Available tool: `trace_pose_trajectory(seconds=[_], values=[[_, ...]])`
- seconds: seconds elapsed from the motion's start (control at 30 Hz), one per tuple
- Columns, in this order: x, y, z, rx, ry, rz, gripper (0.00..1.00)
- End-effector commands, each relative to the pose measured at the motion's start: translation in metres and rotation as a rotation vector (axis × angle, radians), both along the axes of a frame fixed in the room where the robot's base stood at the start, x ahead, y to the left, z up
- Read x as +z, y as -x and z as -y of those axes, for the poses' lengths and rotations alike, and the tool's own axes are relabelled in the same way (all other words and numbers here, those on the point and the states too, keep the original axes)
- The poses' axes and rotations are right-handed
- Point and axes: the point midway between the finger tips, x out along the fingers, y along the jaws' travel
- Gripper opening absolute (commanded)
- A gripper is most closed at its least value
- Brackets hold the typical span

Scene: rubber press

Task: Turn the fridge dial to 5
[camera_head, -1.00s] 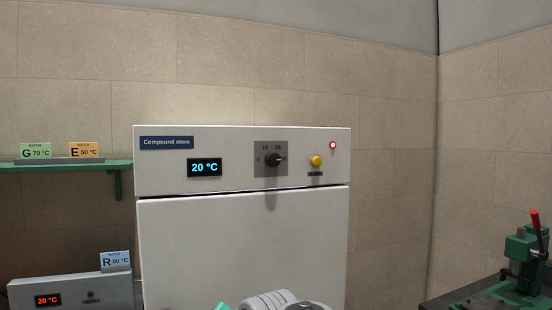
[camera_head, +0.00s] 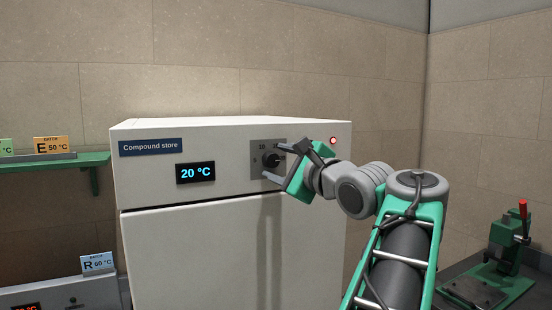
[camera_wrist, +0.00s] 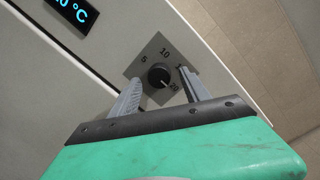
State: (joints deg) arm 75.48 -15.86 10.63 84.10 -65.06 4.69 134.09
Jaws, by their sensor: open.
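The fridge (camera_head: 150,170), labelled "Compound store", has a black round dial (camera_head: 270,160) on a grey plate in its upper front panel. The dial also shows in the wrist view (camera_wrist: 158,76), with the marks 5, 10 and 20 visible; its pale pointer line points toward the 20. The fridge display (camera_head: 195,173) reads 20 °C. My gripper (camera_head: 268,164) is open at the dial plate. In the wrist view its two grey fingers (camera_wrist: 155,92) stand on either side of the dial, with a gap showing on both sides. I cannot tell how deep the fingertips reach.
A red-lit round lamp (camera_head: 333,140) sits right of the dial. A green shelf (camera_head: 60,160) with batch cards is on the left, above a grey unit with an R 60 °C card (camera_head: 97,263). A green press (camera_head: 500,265) with a red-tipped lever stands at the right.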

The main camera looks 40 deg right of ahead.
Motion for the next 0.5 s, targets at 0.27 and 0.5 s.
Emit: trace_pose_trajectory(seconds=[0.27,0.5], values=[[-0.0001,-0.0097,-0.0004,0.003,0.002,-0.001,0.55],[-0.0001,-0.0097,-0.0005,0.003,0.002,-0.001,0.40]])
